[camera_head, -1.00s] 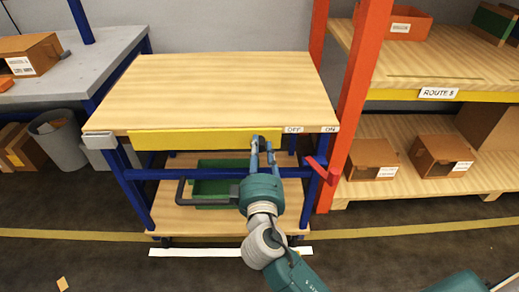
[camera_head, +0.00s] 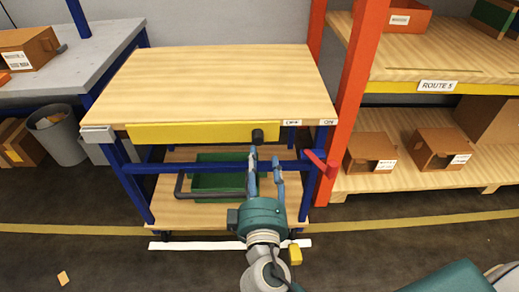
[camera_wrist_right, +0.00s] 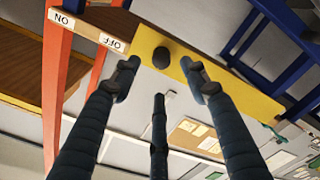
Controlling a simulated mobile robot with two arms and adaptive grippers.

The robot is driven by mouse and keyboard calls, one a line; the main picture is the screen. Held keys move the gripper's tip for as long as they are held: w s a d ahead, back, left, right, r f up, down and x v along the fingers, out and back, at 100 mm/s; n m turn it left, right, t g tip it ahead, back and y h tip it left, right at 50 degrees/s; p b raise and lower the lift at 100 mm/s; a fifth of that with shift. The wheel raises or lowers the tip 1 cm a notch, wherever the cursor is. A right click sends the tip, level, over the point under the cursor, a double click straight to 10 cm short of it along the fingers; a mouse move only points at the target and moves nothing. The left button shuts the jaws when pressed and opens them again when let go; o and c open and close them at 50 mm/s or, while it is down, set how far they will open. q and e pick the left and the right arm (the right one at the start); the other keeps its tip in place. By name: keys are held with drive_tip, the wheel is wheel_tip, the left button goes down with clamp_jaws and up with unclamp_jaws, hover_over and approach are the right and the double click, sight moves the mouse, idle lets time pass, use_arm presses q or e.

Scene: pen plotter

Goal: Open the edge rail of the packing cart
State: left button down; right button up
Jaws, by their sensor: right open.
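The packing cart (camera_head: 215,80) has a light wood top on a blue frame. The yellow edge rail (camera_head: 190,133) lies along its front edge, with a black knob (camera_head: 258,136) near its right end. My right gripper (camera_head: 265,159) is open and empty, just below and in front of the knob, apart from it. In the right wrist view the rail (camera_wrist_right: 215,75) and knob (camera_wrist_right: 161,57) show beyond my open fingers (camera_wrist_right: 157,72). The knob appears between the fingertips there, with nothing held. OFF and ON labels are on the top's front edge, right of the rail. My left gripper is not in view.
A red lever (camera_head: 320,163) sticks out at the cart's right side. A green bin (camera_head: 215,180) sits on the lower shelf. An orange-post rack (camera_head: 357,80) stands close on the right, and a grey table (camera_head: 50,65) on the left. The floor in front is mostly clear.

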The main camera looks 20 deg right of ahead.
drive_tip(key=v, duration=0.4)
idle(0.4)
